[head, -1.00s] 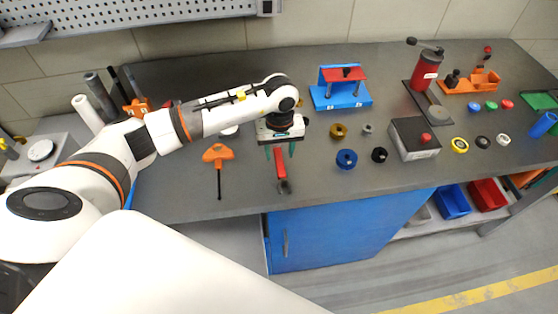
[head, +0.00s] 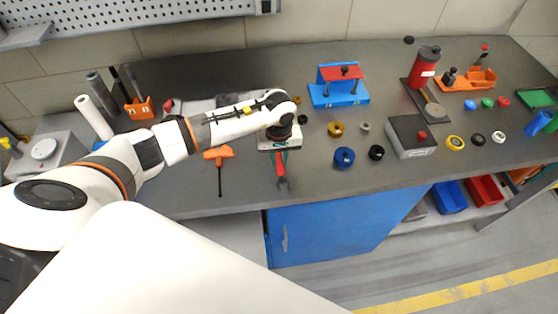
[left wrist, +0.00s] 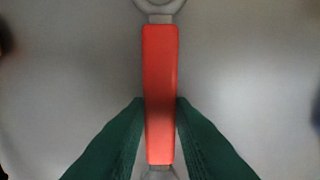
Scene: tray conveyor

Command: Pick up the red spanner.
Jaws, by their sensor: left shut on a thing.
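The red spanner (head: 281,170) lies near the front of the grey bench in the head view, with its grey open end towards the front edge. In the left wrist view its red handle (left wrist: 160,75) runs up the middle, with grey metal at both ends. My left gripper (head: 280,158) is over the spanner's far part and hides some of it. In the left wrist view its green fingers (left wrist: 160,118) are shut on the handle, one on each side. I cannot tell whether the spanner is clear of the bench. My right gripper is not in view.
An orange-handled tool (head: 218,168) lies just left of the spanner. To the right are a blue ring (head: 344,157), a black ring (head: 376,152) and a grey box with a red button (head: 412,140). A blue-and-red fixture (head: 339,92) stands behind. The bench's front edge is close.

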